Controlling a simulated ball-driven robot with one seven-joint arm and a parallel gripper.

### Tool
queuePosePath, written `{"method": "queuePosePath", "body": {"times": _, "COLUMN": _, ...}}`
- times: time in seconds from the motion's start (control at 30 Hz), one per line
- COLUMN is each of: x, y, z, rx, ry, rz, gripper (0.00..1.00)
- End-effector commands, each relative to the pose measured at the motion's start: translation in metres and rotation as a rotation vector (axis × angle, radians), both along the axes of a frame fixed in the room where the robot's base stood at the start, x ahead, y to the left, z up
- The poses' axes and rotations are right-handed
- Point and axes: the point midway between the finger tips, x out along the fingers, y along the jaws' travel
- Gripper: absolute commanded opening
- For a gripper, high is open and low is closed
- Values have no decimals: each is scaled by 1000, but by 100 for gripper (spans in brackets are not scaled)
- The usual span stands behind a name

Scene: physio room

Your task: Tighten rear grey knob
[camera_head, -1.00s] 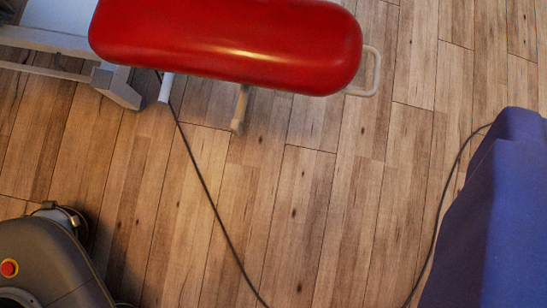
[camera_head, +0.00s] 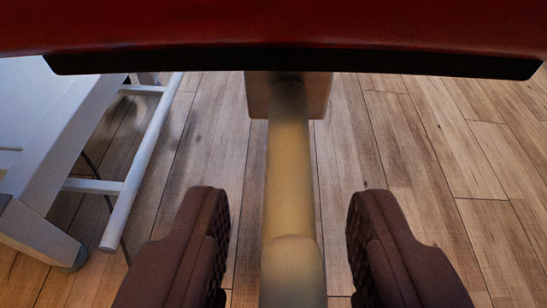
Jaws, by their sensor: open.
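A grey-beige knob or rod (camera_head: 290,265) with a thicker rounded near part runs out towards me from a small block (camera_head: 262,97) under the red padded cushion (camera_head: 290,25). I cannot tell from its looks alone whether it is the rear grey knob. My gripper (camera_head: 287,215) is open, with one dark brown ridged finger on each side of the rod. There is a visible gap on both sides, and neither finger seems to touch it. The near end of the rod runs out of the bottom of the picture.
A white-grey metal frame (camera_head: 60,170) with a slanting tube (camera_head: 145,165) stands close on the left. The wooden floor (camera_head: 440,180) on the right is clear.

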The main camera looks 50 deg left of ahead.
Motion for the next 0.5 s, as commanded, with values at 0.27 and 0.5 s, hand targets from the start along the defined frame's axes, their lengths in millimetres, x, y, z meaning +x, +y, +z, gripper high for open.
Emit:
{"method": "queuePosePath", "body": {"times": 0.27, "x": 9, "y": 10, "z": -5, "rx": 0, "ry": 1, "rz": 0, "gripper": 43}}
{"method": "queuePosePath", "body": {"times": 0.5, "x": 9, "y": 10, "z": -4, "rx": 0, "ry": 1, "rz": 0, "gripper": 18}}
